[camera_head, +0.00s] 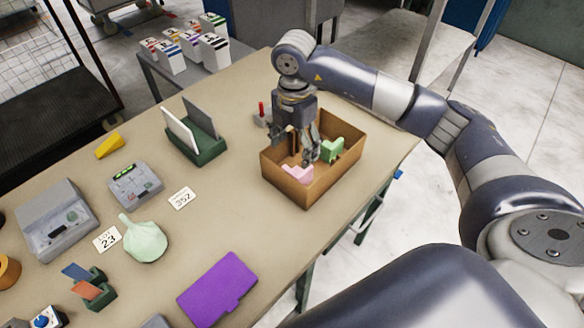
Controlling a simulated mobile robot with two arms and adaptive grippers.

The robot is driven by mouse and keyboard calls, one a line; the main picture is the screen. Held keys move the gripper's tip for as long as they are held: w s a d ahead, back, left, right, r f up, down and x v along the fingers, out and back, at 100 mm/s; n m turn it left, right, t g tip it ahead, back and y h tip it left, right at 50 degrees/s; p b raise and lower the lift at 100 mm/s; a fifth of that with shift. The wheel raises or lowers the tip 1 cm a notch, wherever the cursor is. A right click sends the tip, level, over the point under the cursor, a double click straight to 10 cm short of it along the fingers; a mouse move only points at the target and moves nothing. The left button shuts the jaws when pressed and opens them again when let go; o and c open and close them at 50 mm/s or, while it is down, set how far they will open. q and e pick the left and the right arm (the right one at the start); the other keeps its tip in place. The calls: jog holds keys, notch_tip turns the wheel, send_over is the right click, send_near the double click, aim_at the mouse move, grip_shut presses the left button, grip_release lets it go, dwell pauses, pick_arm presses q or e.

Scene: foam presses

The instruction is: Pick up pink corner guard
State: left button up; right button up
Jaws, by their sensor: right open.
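The pink corner guard (298,174) lies inside the brown open box (311,193), towards its near left side. A green piece (332,149) lies in the same box, to the right of the pink one. My right gripper (299,159) points down into the box, with its open fingers just above and behind the pink corner guard. It is hard to tell whether a finger touches the pink piece. Part of the box's inside is hidden by the gripper. My left gripper is not in view.
The box walls stand close around my right gripper. Left of the box are a green holder with panels (196,146), a number card (182,198), a pale green bag (144,240) and a purple folder (217,290). The tabletop in front of the box is clear.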

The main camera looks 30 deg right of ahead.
aim_at(297, 174)
jog(key=f, duration=0.1)
jog(key=s+f, duration=0.1)
jog(key=f, duration=0.1)
jog(key=shift+f+p, duration=0.1)
jog(key=shift+p, duration=0.25)
jog(key=shift+f, duration=0.25)
jog(key=shift+f+p, duration=0.35)
jog(key=shift+p, duration=0.05)
notch_tip(297, 174, down, 4)
jog(key=shift+f+p, duration=0.1)
jog(key=shift+p, duration=0.8)
jog(key=shift+d+f, duration=0.1)
jog(key=shift+f, duration=0.05)
jog(key=shift+c, duration=0.3)
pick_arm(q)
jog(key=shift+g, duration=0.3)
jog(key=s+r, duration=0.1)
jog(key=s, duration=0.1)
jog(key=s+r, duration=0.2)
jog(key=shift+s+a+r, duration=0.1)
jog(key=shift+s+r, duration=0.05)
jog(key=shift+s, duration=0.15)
pick_arm(e)
jog(key=c, duration=0.9)
